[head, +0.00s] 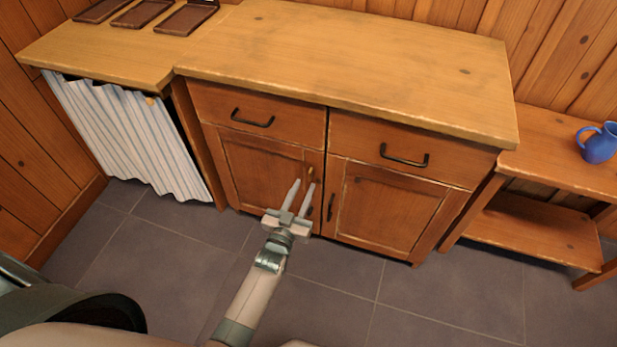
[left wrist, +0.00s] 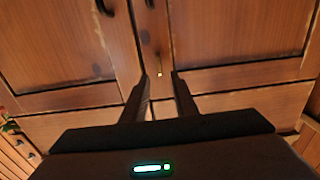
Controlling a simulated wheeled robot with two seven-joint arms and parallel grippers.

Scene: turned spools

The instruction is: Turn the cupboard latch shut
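The cupboard (head: 325,165) has two lower doors, and both look closed. A small brass-coloured latch (head: 310,171) is near the upper inner corner of its left door. It looks upright, roughly in line with the door gap, and does not visibly cross it. In the left wrist view the latch (left wrist: 159,69) is a thin piece with a bright tip, just beyond the fingertips. My left gripper (head: 302,186) is open and empty, its two fingers pointing at the latch from the front. I cannot tell whether it touches the door. My right gripper is not in view.
Dark handles (head: 404,156) are on the drawers and doors. A striped curtain (head: 130,135) hangs under the left counter, with brown trays (head: 141,13) on top. The tiled floor (head: 430,300) in front is clear.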

